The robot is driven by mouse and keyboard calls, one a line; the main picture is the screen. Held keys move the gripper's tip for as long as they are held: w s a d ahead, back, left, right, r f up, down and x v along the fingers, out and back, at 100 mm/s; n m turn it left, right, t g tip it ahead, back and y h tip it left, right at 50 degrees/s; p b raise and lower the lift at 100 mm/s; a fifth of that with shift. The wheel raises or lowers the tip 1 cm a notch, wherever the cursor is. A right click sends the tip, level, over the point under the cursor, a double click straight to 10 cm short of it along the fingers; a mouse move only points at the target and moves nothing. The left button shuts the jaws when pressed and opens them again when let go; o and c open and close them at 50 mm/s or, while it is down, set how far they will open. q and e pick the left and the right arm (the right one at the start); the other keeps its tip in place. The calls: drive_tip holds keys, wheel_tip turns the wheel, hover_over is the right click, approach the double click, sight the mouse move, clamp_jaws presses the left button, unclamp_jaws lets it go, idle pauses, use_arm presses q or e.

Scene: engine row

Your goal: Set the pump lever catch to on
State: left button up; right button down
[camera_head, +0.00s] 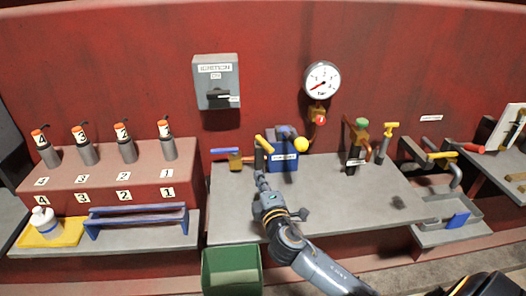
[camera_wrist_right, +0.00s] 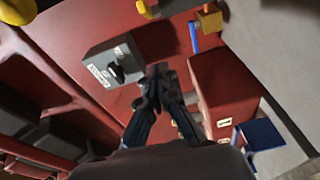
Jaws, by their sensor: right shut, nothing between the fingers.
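A blue pump block (camera_head: 285,162) with a white label stands at the back of the grey bench, with a yellow ball knob (camera_head: 301,144) at its upper right. A yellow-topped upright handle (camera_head: 264,144) stands just left of the block. I cannot tell which small part is the catch, nor its setting. My right gripper (camera_head: 261,177) is shut and empty, in front of and below the yellow handle in the head view; contact cannot be told. In the right wrist view the shut fingers (camera_wrist_right: 157,72) show with nothing between them. My left gripper is not in view.
A grey switch box (camera_head: 215,80) and a gauge (camera_head: 322,78) hang on the red wall. A blue-handled valve (camera_head: 235,160) is left of the pump, a green-topped valve (camera_head: 361,124) to the right. A green bin (camera_head: 232,272) stands below. The bench's right part is mostly clear.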

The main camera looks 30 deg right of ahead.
sight(264, 144)
drive_tip(key=w+d+p, duration=0.3)
drive_tip(key=w+d, duration=0.3)
drive_tip(key=w, duration=0.3)
drive_tip(key=shift+w+d+n, duration=0.25)
drive_tip(key=shift+n, duration=0.05)
drive_tip(key=shift+r, duration=0.1)
